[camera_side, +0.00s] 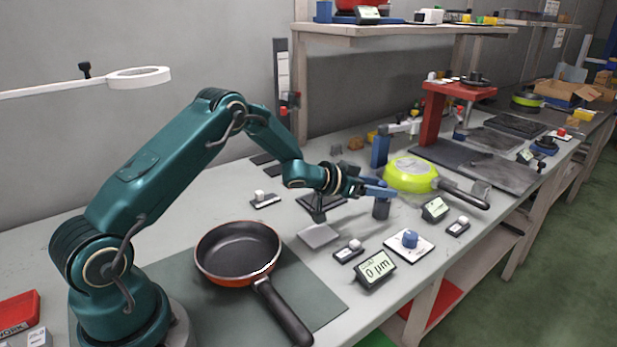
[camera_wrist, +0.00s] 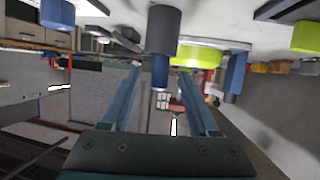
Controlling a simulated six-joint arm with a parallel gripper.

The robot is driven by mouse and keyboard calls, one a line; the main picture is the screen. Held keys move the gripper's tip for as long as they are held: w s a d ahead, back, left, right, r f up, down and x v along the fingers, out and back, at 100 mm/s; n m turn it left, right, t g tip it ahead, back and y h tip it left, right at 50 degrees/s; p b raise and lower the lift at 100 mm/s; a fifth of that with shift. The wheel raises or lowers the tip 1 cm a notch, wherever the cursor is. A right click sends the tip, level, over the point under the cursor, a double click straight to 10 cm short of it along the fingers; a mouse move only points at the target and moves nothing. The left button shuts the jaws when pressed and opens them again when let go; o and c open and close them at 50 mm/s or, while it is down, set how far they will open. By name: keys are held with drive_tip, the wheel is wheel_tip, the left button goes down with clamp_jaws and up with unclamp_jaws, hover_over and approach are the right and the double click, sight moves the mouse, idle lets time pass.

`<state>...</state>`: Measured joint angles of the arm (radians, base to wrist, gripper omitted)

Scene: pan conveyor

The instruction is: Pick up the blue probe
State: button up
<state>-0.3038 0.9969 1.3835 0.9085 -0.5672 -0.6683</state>
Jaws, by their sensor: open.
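The blue probe (camera_wrist: 161,75) shows in the wrist view as a blue cylinder in a dark grey cylindrical holder (camera_wrist: 163,30). This view is upside down, so the blue end points up. My gripper (camera_wrist: 160,68) is open, with one finger on each side of the blue part. I see a gap on both sides. In the side view my gripper (camera_side: 386,187) reaches right over the bench, level with the top of the grey holder (camera_side: 381,209). Its blue fingers largely hide the probe there.
A lime-green pan (camera_side: 410,174) sits just right of my gripper, and a blue post (camera_side: 380,150) stands behind. A blue knob (camera_side: 410,238) on a white plate and a display (camera_side: 376,268) are in front. A red-orange pan (camera_side: 238,250) lies on a grey mat.

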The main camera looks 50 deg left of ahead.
drive_tip(key=shift+x, duration=0.9)
clamp_jaws()
